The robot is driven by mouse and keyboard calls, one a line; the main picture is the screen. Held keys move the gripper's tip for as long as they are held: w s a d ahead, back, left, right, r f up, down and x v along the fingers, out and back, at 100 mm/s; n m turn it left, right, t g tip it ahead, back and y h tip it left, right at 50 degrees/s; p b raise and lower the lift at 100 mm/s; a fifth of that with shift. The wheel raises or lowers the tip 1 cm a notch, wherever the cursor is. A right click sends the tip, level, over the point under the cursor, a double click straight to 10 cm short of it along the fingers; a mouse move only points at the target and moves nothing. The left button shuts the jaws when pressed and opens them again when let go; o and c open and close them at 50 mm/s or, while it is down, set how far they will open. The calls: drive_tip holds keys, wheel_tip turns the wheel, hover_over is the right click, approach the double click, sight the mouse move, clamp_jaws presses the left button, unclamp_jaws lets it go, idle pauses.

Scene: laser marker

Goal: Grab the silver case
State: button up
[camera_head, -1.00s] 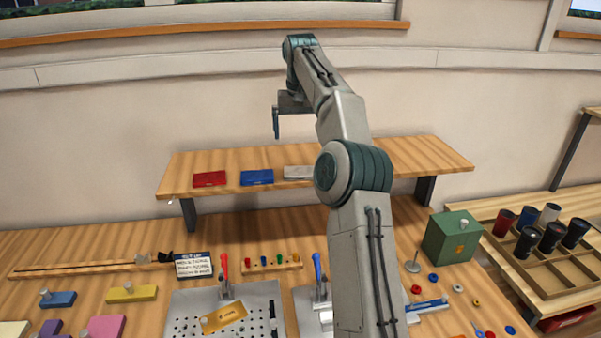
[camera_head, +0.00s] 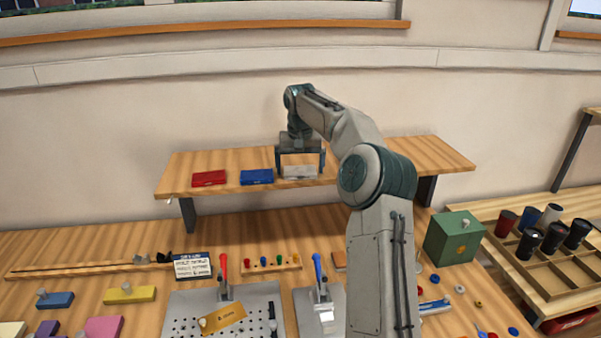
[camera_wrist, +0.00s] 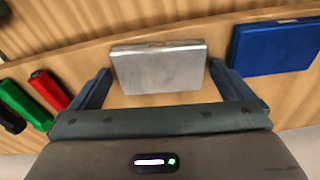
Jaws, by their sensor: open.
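The silver case (camera_head: 299,171) is a flat, thin box lying on the raised wooden shelf (camera_head: 410,158). In the wrist view the silver case (camera_wrist: 158,68) lies flat between my two open fingers, a little beyond their tips, with a gap on each side. My gripper (camera_head: 300,170) is open over the case, pointing down, one finger at each end of it. It also shows in the wrist view (camera_wrist: 158,85). I cannot tell how far the fingertips are above the shelf.
A blue case (camera_head: 257,177) lies just left of the silver case, close to one finger. A red case (camera_head: 209,179) lies further left. Below, the workbench holds a green box (camera_head: 453,237), a perforated plate (camera_head: 190,300) and clamps. The shelf's right part is clear.

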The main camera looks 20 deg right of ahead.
drive_tip(key=c, duration=0.8)
drive_tip(key=shift+c, duration=0.2)
